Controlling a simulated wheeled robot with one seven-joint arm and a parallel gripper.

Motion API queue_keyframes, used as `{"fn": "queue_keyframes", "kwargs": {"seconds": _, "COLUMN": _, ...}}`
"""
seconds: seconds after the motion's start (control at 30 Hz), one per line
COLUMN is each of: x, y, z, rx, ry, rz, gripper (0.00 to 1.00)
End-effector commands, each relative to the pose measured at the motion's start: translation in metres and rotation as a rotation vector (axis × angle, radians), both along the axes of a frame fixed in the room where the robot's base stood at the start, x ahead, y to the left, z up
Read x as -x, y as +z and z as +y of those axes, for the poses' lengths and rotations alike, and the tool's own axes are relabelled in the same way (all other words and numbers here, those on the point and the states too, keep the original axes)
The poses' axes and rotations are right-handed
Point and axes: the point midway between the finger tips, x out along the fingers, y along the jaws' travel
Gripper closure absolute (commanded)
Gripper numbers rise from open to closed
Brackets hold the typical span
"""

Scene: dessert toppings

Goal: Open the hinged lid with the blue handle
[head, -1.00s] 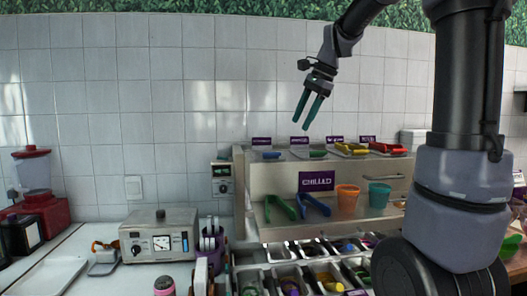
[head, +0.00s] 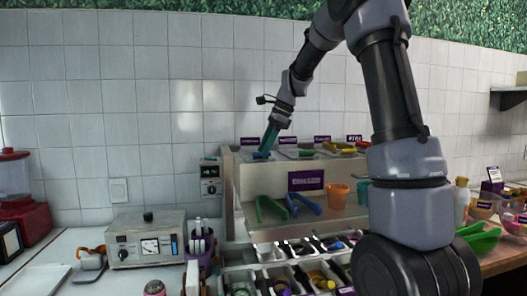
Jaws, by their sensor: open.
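The lid (head: 249,155) with the blue handle (head: 261,156) is the leftmost in a row on the top shelf of the serving counter, and it lies closed. My gripper (head: 266,149) points down, with its teal fingers right above the blue handle. From this angle the fingers look nearly in line with each other, and the gap between them is hard to see. The gripper is open and holds nothing. Whether a fingertip touches the handle cannot be told.
A machine (head: 146,239) stands at the lower left.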

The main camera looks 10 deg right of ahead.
Motion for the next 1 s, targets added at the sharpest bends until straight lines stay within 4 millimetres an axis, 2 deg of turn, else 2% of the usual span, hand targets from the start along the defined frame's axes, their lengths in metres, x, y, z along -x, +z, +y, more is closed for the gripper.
{"fn": "queue_keyframes", "kwargs": {"seconds": 0.13, "x": -0.0018, "y": -0.0094, "z": 0.0038, "rx": 0.001, "ry": 0.001, "rz": 0.001, "gripper": 0.45}}
{"fn": "queue_keyframes", "kwargs": {"seconds": 0.4, "x": -0.0022, "y": -0.0107, "z": 0.0043, "rx": 0.001, "ry": 0.0, "rz": -0.001, "gripper": 0.45}}
{"fn": "queue_keyframes", "kwargs": {"seconds": 0.43, "x": -0.0021, "y": -0.0107, "z": 0.0043, "rx": 0.001, "ry": 0.0, "rz": -0.001, "gripper": 0.49}}
{"fn": "queue_keyframes", "kwargs": {"seconds": 0.57, "x": -0.0021, "y": -0.0106, "z": 0.0043, "rx": 0.001, "ry": 0.0, "rz": -0.001, "gripper": 0.99}}
{"fn": "queue_keyframes", "kwargs": {"seconds": 1.0, "x": -0.0017, "y": -0.011, "z": 0.0042, "rx": 0.001, "ry": -0.001, "rz": 0.001, "gripper": 1.0}}
